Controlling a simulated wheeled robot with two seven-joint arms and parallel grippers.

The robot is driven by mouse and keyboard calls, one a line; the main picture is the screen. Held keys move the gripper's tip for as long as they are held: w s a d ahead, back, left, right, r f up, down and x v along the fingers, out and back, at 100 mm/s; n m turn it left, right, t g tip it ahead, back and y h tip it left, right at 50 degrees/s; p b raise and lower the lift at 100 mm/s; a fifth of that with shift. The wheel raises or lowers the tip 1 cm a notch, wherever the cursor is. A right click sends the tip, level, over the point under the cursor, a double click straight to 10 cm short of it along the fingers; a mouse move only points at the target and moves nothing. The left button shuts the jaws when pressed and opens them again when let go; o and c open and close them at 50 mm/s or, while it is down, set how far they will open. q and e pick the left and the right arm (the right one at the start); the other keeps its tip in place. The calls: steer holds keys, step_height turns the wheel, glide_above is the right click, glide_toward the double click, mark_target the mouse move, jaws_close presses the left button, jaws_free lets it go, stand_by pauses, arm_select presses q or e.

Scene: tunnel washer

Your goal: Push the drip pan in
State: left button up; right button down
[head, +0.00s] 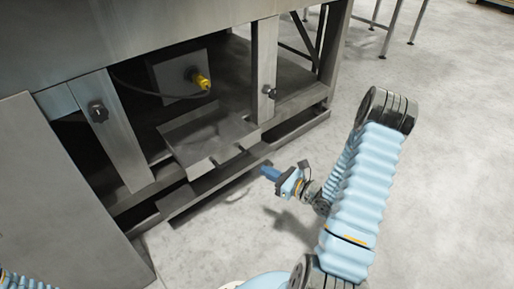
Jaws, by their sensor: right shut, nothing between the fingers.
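The drip pan (202,128) looks like a flat grey metal tray. It sticks out of the opening under the machine, between two metal posts, with a notch in its front edge. My right gripper (267,172) has blue fingertips and is shut and empty. It is in front of the machine, to the right of and below the pan's front edge in the picture, and appears apart from it.
A long low metal ledge (218,188) runs below the pan. Posts with dark knobs (98,111) flank the opening. A yellow fitting (200,81) with a cable is behind the pan. A grey panel (62,205) stands at left. The concrete floor (440,150) at right is clear.

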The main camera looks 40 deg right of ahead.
steer(key=d+r+m+t+h, duration=0.1)
steer(key=d+m+t+h, duration=0.1)
steer(key=d+h, duration=0.3)
arm_select(q)
step_height(320, 180, down, 2)
steer(key=shift+f+b, duration=0.15)
steer(key=shift+b, duration=0.75)
arm_select(e)
steer(key=y, duration=0.1)
glide_toward(252, 134)
steer(key=w, duration=0.7)
steer(key=shift+a, duration=0.25)
